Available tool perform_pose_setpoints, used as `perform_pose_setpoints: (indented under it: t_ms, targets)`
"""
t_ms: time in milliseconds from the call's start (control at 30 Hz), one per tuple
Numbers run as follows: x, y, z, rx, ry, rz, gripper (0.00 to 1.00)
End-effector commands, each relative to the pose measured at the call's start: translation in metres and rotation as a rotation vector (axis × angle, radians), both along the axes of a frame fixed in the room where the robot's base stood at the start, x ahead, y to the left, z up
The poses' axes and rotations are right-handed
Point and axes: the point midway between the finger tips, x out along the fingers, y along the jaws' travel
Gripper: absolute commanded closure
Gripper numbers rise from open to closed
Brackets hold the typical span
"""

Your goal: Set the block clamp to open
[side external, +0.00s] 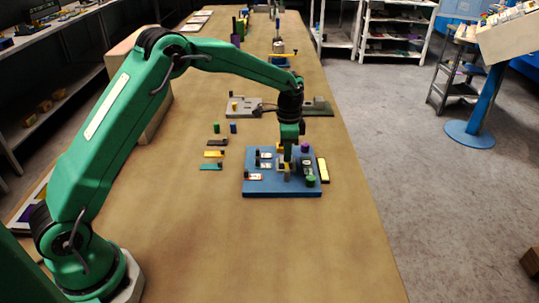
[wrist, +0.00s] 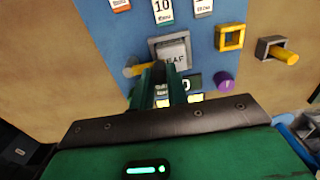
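The blue board (side external: 262,188) lies on the table and carries several small fittings. In the wrist view, a grey block (wrist: 183,48) with the letters "EAF" showing sits on the board. A brass-coloured bar (wrist: 136,70) sticks out to its left; I cannot tell for certain whether this is the block clamp's lever. My gripper (wrist: 160,68) is over the board, its two green fingers apart with a narrow gap and nothing seen held between them. The fingertips are at the block's lower left edge, and the left finger hides the bar's right end; contact is unclear.
Small coloured pieces (side external: 213,154) lie left of the board. A grey fixture (side external: 240,106) stands behind. The table in front is clear.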

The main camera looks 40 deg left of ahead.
Motion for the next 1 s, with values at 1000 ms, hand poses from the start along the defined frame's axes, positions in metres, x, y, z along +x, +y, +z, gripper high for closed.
perform_pose_setpoints:
  t_ms: [1000]
  targets:
    - [-0.016, 0.011, 0.002, 0.000, -0.001, 0.451, 1.00]
